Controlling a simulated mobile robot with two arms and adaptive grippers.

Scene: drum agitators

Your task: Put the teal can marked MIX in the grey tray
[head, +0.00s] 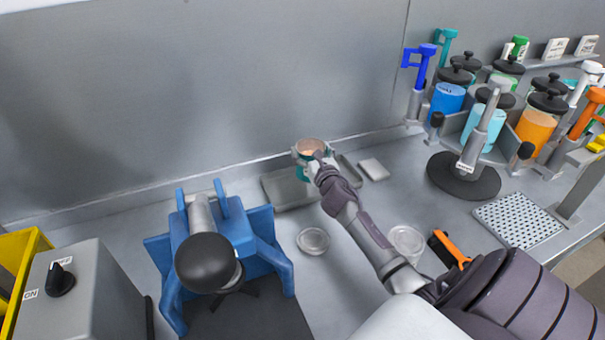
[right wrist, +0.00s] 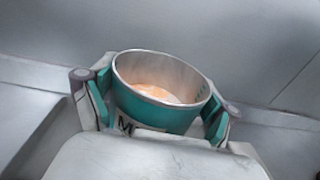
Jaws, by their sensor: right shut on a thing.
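The teal can (head: 303,173) has an open top with pale orange contents. In the right wrist view the can (right wrist: 150,112) shows part of a white label with an M. My right gripper (head: 312,160) is shut on the can, with one finger on each side (right wrist: 155,100). The can is over or in the right part of the grey tray (head: 280,188); I cannot tell whether it touches the tray's floor. The can is nearly upright. My left gripper is not in view.
A clear round lid or dish (head: 313,241) and a clear cup (head: 407,241) stand nearer me. A blue clamp stand (head: 232,240) is at left, beside a grey switch box (head: 80,295). A small grey block (head: 374,169) lies right of the tray. Colored dispensers (head: 537,125) crowd the right.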

